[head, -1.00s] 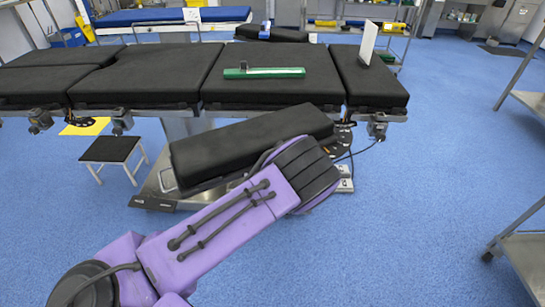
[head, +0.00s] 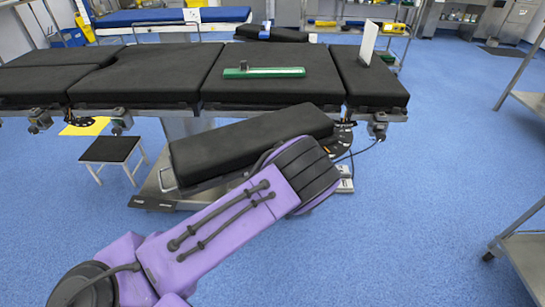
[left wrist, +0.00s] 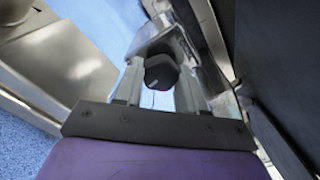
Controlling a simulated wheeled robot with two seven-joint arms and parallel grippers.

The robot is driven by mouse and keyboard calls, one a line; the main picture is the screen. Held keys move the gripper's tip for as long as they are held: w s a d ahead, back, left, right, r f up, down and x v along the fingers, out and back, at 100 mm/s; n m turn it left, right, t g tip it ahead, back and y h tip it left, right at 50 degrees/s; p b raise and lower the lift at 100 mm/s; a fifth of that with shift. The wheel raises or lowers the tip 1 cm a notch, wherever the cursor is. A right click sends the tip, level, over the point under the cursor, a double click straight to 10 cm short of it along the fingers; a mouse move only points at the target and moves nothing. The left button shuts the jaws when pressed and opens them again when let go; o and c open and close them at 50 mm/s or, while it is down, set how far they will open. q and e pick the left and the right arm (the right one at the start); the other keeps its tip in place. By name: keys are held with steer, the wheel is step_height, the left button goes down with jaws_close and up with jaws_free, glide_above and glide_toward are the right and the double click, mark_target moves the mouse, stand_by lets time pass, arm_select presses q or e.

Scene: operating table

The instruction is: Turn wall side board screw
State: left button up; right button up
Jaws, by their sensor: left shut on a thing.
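A dark screw knob (left wrist: 160,72) shows in the left wrist view between the two grey fingers of my left gripper (left wrist: 160,88). The fingers are shut on the knob, one on each side. In the head view my purple left arm reaches in from the lower left to the near side of the operating table, and its gripper and the knob are hidden there. A black padded board (head: 250,145) hangs low and tilted at the table's near side. My right gripper is in neither view.
The operating table (head: 145,75) has black pads, with a green instrument (head: 263,72) and an upright white panel (head: 367,42) on top. A small black-topped stool (head: 111,149) stands at left. Metal racks (head: 530,250) stand at right. Blue floor between is clear.

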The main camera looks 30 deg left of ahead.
arm_select(q)
steer(key=shift+d+f+m, duration=0.1)
steer(key=shift+f+m, duration=0.1)
steer(key=shift+m, duration=1)
steer(key=o, duration=1.1)
steer(key=shift+c, duration=0.2)
steer(key=shift+r, duration=0.1)
steer(key=p+v, duration=0.1)
steer(key=v, duration=0.9)
steer(key=shift+s, duration=0.25)
steer(key=shift+d, duration=0.1)
